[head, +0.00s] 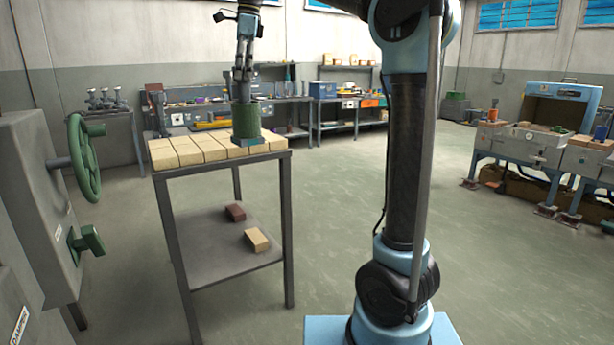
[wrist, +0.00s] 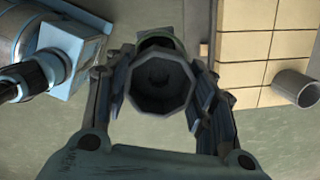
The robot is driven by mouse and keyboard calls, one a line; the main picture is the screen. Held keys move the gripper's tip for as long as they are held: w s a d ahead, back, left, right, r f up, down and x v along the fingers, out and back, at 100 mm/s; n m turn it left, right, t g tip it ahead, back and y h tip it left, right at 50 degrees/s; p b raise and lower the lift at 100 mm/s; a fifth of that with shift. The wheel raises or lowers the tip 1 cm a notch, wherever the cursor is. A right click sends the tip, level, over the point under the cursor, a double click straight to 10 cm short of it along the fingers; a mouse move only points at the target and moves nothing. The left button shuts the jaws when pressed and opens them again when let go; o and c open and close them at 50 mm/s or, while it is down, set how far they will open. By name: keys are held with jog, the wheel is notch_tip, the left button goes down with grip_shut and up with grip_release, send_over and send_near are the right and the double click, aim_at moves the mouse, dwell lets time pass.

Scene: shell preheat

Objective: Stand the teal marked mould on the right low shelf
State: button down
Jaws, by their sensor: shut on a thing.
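My gripper (head: 243,78) is shut on a mould. In the head view the mould (head: 246,122) has a green round body and a dark bluish foot, and hangs upright in front of the brick-topped stand. In the wrist view my gripper (wrist: 165,85) has its fingers on either side of the mould's grey, eight-sided hollow top (wrist: 160,82). I cannot make out a teal mark. A low shelf (head: 200,262) under the brick top holds a dark red brick (head: 235,212) and a tan brick (head: 257,240). I cannot tell whether it is the right low shelf.
Pale bricks (head: 180,152) cover the stand's top. A grey tube (wrist: 296,88) is by their edge in the wrist view. A grey cabinet with a green handwheel (head: 86,157) stands at left. Workbenches line the back. The floor (head: 325,210) right of the stand is clear.

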jog(key=w+d+f+n, duration=0.5)
jog(key=d+f, duration=0.7)
jog(key=f, duration=0.9)
jog(key=w+d+f+n+g+h, duration=0.1)
jog(key=w+d+f+n, duration=0.4)
jog(key=d+f, duration=0.8)
jog(key=w+d+f+n, duration=0.5)
jog(key=d+f, duration=0.8)
jog(key=f, duration=1.7)
jog(key=shift+w+f+h, duration=0.25)
jog(key=shift+w+h, duration=0.15)
jog(key=shift+w, duration=0.35)
